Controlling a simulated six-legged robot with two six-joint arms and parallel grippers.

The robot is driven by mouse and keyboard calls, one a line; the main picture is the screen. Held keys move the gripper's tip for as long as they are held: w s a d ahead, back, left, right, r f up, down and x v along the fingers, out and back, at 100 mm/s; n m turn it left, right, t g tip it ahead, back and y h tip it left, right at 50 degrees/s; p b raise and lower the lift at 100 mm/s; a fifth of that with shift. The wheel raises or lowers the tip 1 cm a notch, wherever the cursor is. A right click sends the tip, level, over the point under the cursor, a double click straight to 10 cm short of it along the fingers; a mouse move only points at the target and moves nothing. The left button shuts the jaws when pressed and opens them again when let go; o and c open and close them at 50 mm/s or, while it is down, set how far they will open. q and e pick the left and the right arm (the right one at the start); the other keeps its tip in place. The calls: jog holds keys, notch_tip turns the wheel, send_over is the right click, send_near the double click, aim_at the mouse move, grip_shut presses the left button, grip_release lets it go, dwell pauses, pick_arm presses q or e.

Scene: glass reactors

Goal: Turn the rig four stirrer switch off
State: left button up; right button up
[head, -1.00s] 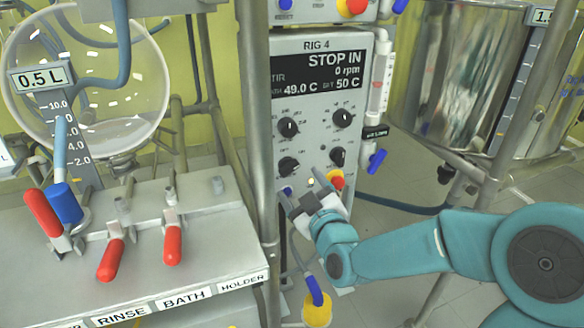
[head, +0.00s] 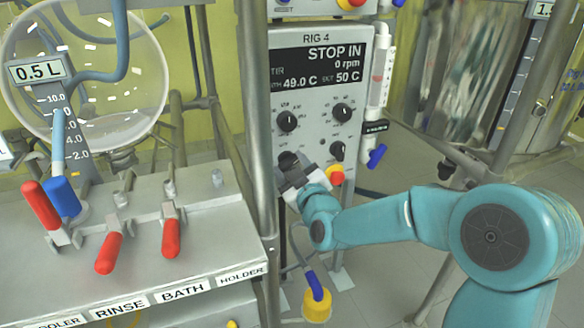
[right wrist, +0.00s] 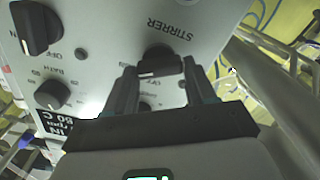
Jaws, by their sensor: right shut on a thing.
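The rig four panel (head: 318,90) stands upright in the head view, its display reading STOP IN, 0 rpm, 49.0 C and 50 C. The stirrer switch is a black knob (right wrist: 158,61) beside the upside-down word STIRRER in the right wrist view. It is the lower left knob (head: 287,158) in the head view, partly covered by my gripper. My right gripper (head: 296,172) is at the panel, its fingers (right wrist: 160,76) on either side of the knob and shut on it. My left gripper is not in view.
A red and yellow button (head: 336,176) sits close to the right of my gripper. Other black knobs (head: 287,121) are above. A metal post (head: 257,120) stands left of the panel, and a bench with red-handled valves (head: 170,237) is further left.

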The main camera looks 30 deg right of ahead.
jog(key=shift+n, duration=0.4)
jog(key=shift+n+b, duration=0.4)
jog(key=shift+n, duration=0.5)
jog(key=n, duration=0.2)
jog(key=shift+f+n, duration=0.1)
jog(key=shift+n, duration=0.3)
jog(key=n, duration=0.3)
jog(key=shift+a, duration=0.1)
jog(key=shift+n, duration=1.8)
jog(key=o, duration=1)
jog(key=shift+o, duration=0.2)
